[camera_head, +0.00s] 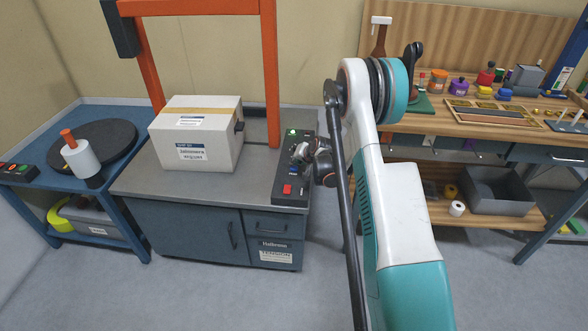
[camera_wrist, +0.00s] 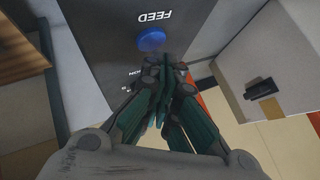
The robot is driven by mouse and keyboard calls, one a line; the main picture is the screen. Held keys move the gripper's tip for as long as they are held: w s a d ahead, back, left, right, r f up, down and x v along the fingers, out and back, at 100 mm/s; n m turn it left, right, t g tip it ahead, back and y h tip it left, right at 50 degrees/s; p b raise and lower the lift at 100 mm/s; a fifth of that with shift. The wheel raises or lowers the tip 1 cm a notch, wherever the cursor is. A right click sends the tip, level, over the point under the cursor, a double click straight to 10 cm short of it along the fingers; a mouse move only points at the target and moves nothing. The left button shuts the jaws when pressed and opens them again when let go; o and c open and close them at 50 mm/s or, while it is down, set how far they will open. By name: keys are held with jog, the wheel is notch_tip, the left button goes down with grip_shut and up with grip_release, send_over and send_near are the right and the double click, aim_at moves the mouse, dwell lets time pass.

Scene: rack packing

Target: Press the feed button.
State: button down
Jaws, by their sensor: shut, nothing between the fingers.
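The feed button (camera_wrist: 152,40) is a round blue button on a dark control panel (camera_wrist: 105,35), below the word FEED, which reads upside down in the wrist view. In the head view the panel (camera_head: 281,190) lies along the right edge of the grey machine top. My gripper (camera_wrist: 163,78) is shut and empty. Its fingertips are close beside the blue button in the wrist view; I cannot tell whether they touch the panel. In the head view my gripper (camera_head: 300,152) is over the middle of the panel, above the blue button (camera_head: 293,170).
A white box (camera_head: 195,150) stands on the machine top under an orange arch (camera_head: 270,70). A green button (camera_head: 292,132) and a red switch (camera_head: 287,189) sit at the panel's ends. A wooden workbench (camera_head: 450,120) with tools stands right, a blue table (camera_head: 55,120) left.

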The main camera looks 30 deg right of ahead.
aim_at(296, 167)
jog(key=shift+f, duration=0.3)
jog(key=shift+f, duration=0.4)
dwell(0.6)
dwell(0.4)
jog(key=shift+r, duration=0.85)
jog(key=shift+r+p, duration=1.35)
jog(key=shift+r, duration=1.2)
